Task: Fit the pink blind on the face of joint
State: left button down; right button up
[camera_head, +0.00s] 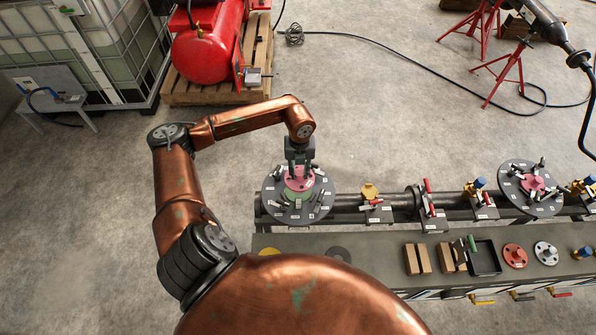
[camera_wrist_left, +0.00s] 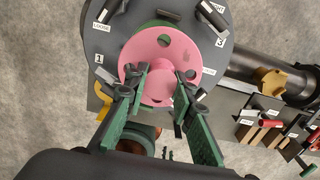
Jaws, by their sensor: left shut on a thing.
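The pink blind (camera_head: 299,180) is a round disc with holes and a raised boss. It shows large in the left wrist view (camera_wrist_left: 143,50). My left gripper (camera_head: 299,172) is shut on its boss, with the green fingers (camera_wrist_left: 164,80) on either side. The blind is over the joint face, a dark round plate (camera_head: 272,195) with several clamps and labels at the pipe's left end. A green part (camera_head: 290,195) shows under the blind's edge. I cannot tell whether the blind touches it. The right gripper is out of view.
A second dark plate (camera_head: 511,188) with a pink centre (camera_head: 533,183) stands farther right along the pipe (camera_head: 345,201). The grey bench (camera_head: 385,242) in front holds wooden blocks (camera_head: 417,259), a black tray (camera_head: 486,258), a red flange (camera_head: 515,256) and a pale flange (camera_head: 546,253).

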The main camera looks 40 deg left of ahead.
aim_at(299, 182)
pick_arm(q)
jog(key=shift+a+f+n, duration=0.2)
jog(key=shift+a+n, duration=0.05)
jog(key=shift+n, duration=0.25)
jog(key=shift+f, duration=0.2)
jog(key=shift+f+b, duration=1.7)
jog(key=shift+f, duration=0.95)
jog(key=shift+f, duration=0.1)
jog(key=shift+f+b, duration=0.3)
jog(key=shift+f, duration=0.1)
jog(key=shift+f+b, duration=0.5)
jog(key=shift+f, duration=0.2)
